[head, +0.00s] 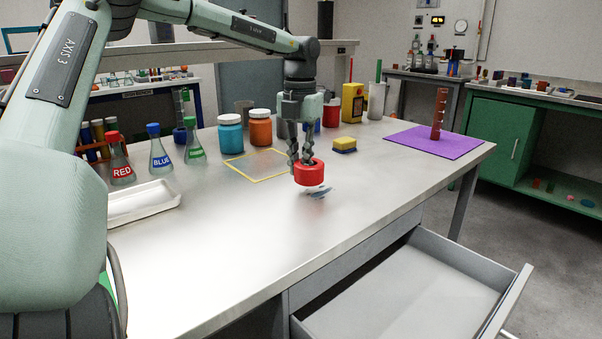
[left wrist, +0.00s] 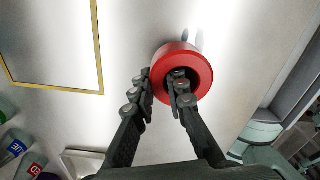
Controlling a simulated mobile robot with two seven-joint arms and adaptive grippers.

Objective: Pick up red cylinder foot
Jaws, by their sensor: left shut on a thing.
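The red cylinder foot (head: 309,174) is a short, thick red ring near the middle of the table. My left gripper (head: 301,160) points down from above and is shut on it. In the left wrist view, the foot (left wrist: 203,66) has a dark central hole. One finger of the gripper (left wrist: 163,87) is in the hole and the other is against the outer wall, so the wall is pinched. A small shadow or reflection shows below the foot in the head view; it seems slightly above the table. My right gripper is not in view.
A yellow-outlined square (head: 258,178) lies left of the foot. Behind stand jars (head: 260,128) and a yellow-blue sponge (head: 344,144). A tall reddish cylinder (head: 438,115) stands on a purple mat (head: 407,141) to the right. Flasks (head: 160,155) and a white tray (head: 140,203) are left. A drawer (head: 425,290) is open in front.

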